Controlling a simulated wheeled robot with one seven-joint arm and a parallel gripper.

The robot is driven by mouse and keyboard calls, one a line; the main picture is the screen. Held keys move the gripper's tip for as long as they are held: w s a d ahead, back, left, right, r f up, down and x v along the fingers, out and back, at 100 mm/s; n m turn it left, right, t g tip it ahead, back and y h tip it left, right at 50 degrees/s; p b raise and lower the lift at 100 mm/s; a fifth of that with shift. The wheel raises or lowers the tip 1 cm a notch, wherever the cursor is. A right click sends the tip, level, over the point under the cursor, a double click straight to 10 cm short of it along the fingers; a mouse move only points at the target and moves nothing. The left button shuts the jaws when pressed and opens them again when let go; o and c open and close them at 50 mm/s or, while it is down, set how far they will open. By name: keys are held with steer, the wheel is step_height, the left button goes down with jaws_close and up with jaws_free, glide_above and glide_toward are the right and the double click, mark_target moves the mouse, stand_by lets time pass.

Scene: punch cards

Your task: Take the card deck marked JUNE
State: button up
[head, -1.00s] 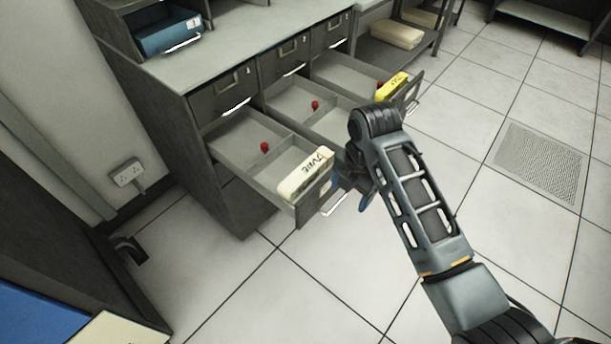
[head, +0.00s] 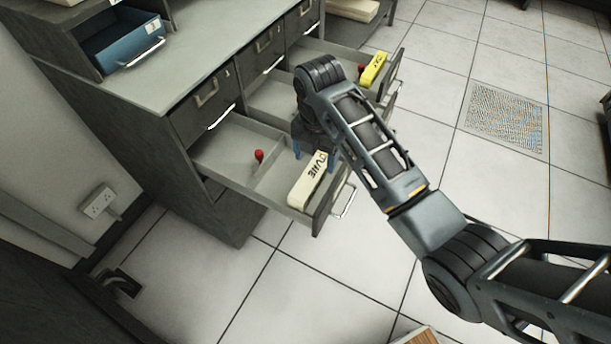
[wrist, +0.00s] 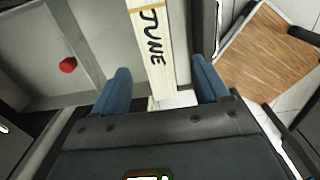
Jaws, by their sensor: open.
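The cream card deck marked JUNE (head: 309,180) lies along the front end of the open left drawer (head: 243,140), just inside its front panel. In the wrist view the deck (wrist: 153,45) runs up from between the two blue fingers, its black lettering showing. My gripper (wrist: 160,90) is open, with one finger on each side of the deck and a gap to it on both sides. In the head view my gripper (head: 312,150) is at the deck's far end, partly hidden by my wrist.
A red knob (head: 259,155) stands in the left drawer; the wrist view shows it too (wrist: 68,65). A yellow deck (head: 374,69) lies in the right open drawer. A blue box drawer (head: 125,45) sits on the cabinet.

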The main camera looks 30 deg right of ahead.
mark_target(313, 172)
steer(key=f, duration=0.7)
steer(key=shift+w+a, duration=0.15)
steer(key=shift+w, duration=0.05)
steer(key=shift+r, duration=0.15)
jaws_close()
